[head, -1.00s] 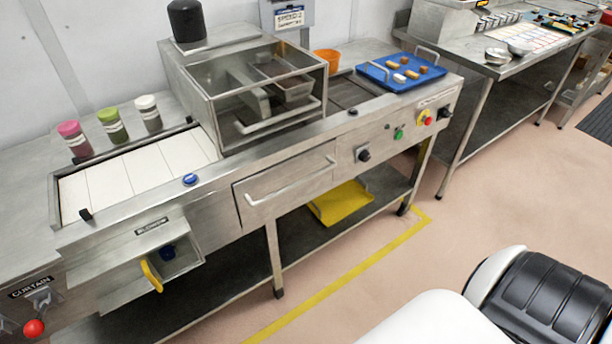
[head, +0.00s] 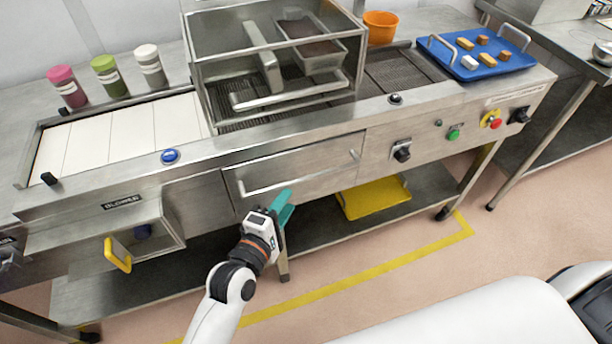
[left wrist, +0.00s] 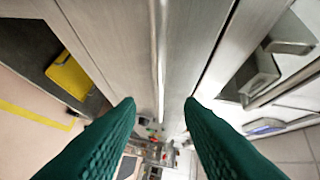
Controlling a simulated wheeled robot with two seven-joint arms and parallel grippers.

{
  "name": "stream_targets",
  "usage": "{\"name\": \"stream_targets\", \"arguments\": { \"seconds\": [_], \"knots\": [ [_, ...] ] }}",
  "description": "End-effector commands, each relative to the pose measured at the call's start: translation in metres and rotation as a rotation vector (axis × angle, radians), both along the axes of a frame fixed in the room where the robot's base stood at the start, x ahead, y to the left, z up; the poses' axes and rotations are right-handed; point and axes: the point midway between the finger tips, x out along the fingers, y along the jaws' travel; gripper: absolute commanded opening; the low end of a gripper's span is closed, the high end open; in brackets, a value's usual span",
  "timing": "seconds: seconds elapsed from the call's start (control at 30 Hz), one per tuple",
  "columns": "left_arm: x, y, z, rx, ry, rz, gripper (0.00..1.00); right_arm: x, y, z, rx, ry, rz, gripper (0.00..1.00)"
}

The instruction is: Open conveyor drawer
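The conveyor drawer (head: 310,166) is a steel front panel in the middle of the machine, with a long bar handle (head: 300,173) across it. The drawer looks shut, its front flush with the machine. My left gripper (head: 286,205), with teal fingers, is just in front of and below the handle in the head view. My right gripper is not in view.
A blower box with a yellow handle (head: 117,255) juts out at left. A yellow tray (head: 374,197) lies on the lower shelf. A glass-sided hood (head: 270,60), an orange cup (head: 380,27) and a blue tray (head: 478,72) are on top. The floor in front is clear.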

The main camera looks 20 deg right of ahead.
Motion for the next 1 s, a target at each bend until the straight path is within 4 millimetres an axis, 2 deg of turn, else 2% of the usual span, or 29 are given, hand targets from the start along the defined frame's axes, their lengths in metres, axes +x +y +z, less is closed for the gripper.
{"name": "stream_targets", "arguments": {
  "seconds": [0.1, 0.4, 0.6, 0.87, 0.9, 1.0],
  "knots": [
    [0.02, -0.019, -0.002, -0.001, -0.003, 0.0, 0.34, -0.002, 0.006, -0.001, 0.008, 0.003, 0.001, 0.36],
    [0.055, -0.053, -0.01, 0.001, -0.002, 0.0, 0.34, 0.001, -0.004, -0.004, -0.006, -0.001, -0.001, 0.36],
    [0.064, -0.061, -0.012, 0.002, -0.001, 0.001, 0.34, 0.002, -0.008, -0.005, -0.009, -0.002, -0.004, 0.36],
    [0.065, -0.062, -0.012, 0.002, -0.001, 0.001, 0.34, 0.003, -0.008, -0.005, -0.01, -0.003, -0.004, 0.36],
    [0.065, -0.062, -0.013, 0.002, -0.001, 0.001, 0.33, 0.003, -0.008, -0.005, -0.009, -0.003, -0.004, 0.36],
    [0.065, -0.062, -0.013, 0.002, -0.001, 0.001, 0.16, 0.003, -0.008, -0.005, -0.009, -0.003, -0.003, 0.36]
  ]
}}
